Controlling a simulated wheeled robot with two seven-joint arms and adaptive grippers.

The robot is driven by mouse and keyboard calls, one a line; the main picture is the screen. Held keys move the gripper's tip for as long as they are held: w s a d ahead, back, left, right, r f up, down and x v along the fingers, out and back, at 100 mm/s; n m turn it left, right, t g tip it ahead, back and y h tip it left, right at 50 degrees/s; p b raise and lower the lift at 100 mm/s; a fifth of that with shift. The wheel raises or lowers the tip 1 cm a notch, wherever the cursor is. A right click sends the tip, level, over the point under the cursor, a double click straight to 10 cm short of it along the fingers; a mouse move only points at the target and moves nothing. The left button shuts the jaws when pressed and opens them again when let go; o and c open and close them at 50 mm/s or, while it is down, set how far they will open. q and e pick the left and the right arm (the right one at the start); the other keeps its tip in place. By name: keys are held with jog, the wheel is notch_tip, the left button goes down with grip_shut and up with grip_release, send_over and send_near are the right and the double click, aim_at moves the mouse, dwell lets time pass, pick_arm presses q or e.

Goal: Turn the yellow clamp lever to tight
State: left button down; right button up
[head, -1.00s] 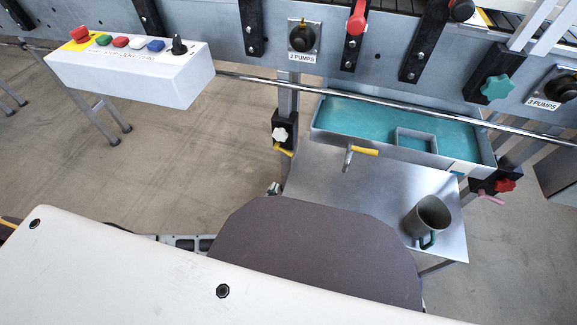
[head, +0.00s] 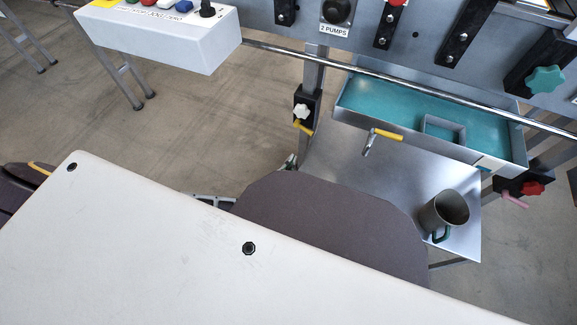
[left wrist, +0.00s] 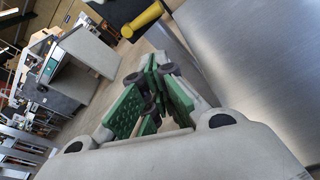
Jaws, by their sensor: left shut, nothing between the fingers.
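The yellow clamp lever (head: 304,129) sticks out below a black clamp block (head: 314,99) with a white knob (head: 302,111) on the upright post. In the left wrist view a yellow lever (left wrist: 143,20) shows at the top, beside a dark block. My left gripper (head: 290,162) is mostly hidden behind my own body in the head view; only its tip shows, just below the lever and apart from it. In the left wrist view its green-padded fingers (left wrist: 156,72) are shut and empty, pointing towards the lever without visible contact. My right gripper is not in view.
A metal shelf (head: 345,165) with a grey mug (head: 447,212) lies right of the post. A red-knobbed clamp with a pink lever (head: 514,201) is farther right.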

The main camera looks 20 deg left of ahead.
aim_at(305, 128)
pick_arm(q)
jog(key=w+r+b, duration=0.1)
jog(key=w+b, duration=0.3)
jog(key=w, duration=0.6)
jog(key=shift+d, duration=0.45)
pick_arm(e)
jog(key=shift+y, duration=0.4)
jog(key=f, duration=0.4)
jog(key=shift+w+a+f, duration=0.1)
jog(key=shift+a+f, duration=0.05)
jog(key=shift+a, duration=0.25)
pick_arm(q)
jog(key=shift+w, duration=0.15)
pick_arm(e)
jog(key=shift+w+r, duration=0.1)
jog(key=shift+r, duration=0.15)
